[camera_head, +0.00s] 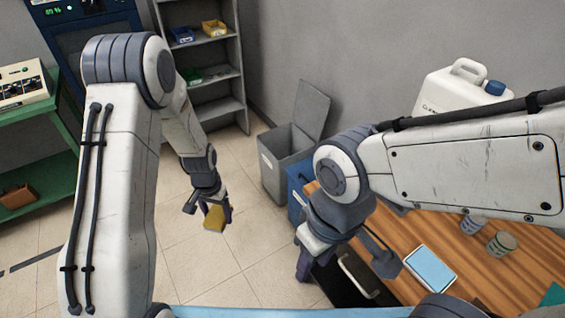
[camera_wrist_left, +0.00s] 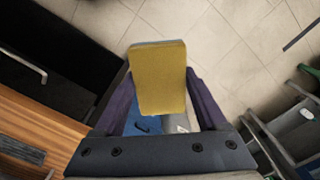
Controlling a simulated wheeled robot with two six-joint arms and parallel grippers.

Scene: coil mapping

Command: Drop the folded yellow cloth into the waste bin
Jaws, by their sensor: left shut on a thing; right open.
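The folded yellow cloth (camera_head: 214,218) is held in my left gripper (camera_head: 212,208), in the air over the tiled floor. In the left wrist view the cloth (camera_wrist_left: 159,78) sits between the two fingers of the left gripper (camera_wrist_left: 160,95), which is shut on it. The waste bin (camera_head: 285,160) is a grey box with its lid raised, standing on the floor to the right of and beyond the left gripper. My right gripper (camera_head: 345,265) is open and empty by the wooden worktop's left edge.
The wooden worktop (camera_head: 400,240) carries a white jug (camera_head: 462,95), a light-blue tablet-like item (camera_head: 430,268) and two small cans (camera_head: 502,243). Grey shelves (camera_head: 215,75) stand at the back, a green bench (camera_head: 50,140) at left. Floor (camera_head: 250,240) between is clear.

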